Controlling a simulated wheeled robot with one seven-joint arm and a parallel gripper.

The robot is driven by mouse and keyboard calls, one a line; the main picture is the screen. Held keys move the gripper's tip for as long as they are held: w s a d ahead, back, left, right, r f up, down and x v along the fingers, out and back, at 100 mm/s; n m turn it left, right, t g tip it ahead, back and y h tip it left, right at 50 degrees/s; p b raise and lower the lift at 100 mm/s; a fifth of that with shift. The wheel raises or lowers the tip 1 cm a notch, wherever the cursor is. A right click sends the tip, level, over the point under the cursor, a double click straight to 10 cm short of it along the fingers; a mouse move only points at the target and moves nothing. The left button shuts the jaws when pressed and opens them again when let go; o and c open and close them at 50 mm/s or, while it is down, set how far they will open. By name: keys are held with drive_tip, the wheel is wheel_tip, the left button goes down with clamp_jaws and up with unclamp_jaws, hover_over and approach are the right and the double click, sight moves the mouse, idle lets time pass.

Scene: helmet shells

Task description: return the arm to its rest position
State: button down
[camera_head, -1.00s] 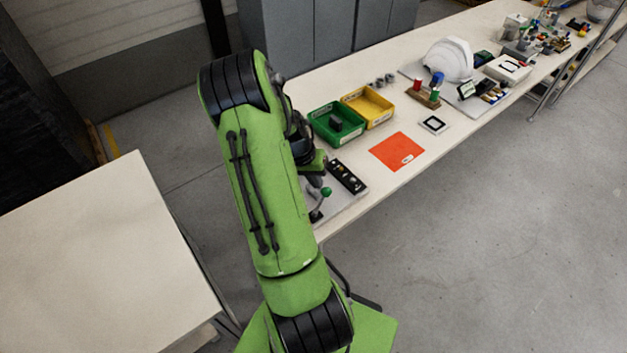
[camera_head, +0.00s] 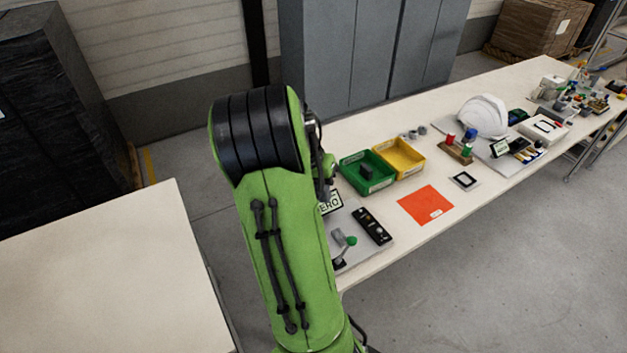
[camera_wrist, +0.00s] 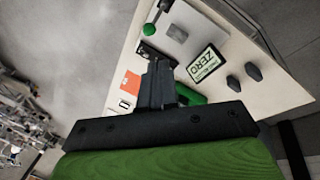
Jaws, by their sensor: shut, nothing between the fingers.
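My green arm stands upright and folded in the head view, in front of the near end of the long bench. My gripper (camera_wrist: 157,84) shows in the wrist view, with its dark fingers together and nothing between them. It is in the air above the bench, apart from the things on it. In the head view the gripper is hidden behind my arm.
The long bench (camera_head: 404,253) carries a green bin (camera_head: 352,184), a yellow bin (camera_head: 421,168), an orange sheet (camera_head: 426,205), a white helmet shell (camera_head: 486,116) and a ZERO sign (camera_wrist: 206,64). A bare pale table (camera_head: 110,270) stands at left. Open floor lies at right.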

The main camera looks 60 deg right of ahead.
idle(0.3)
drive_tip(key=w+a+r+n+t, duration=0.3)
drive_tip(key=w+a+r+n, duration=0.15)
drive_tip(key=a, duration=0.45)
drive_tip(key=s+a+r+n+t, duration=0.1)
drive_tip(key=s+a+r+n, duration=0.1)
drive_tip(key=a, duration=0.5)
drive_tip(key=s+a+r+n+t+y, duration=0.1)
drive_tip(key=s+a+r+n+t, duration=0.1)
drive_tip(key=a+n, duration=0.3)
drive_tip(key=s+a+r+n+t+y, duration=0.1)
drive_tip(key=s+a+n, duration=0.3)
drive_tip(key=a, duration=0.7)
drive_tip(key=shift+r+t, duration=0.7)
drive_tip(key=shift+r, duration=0.2)
drive_tip(key=shift+s, duration=0.1)
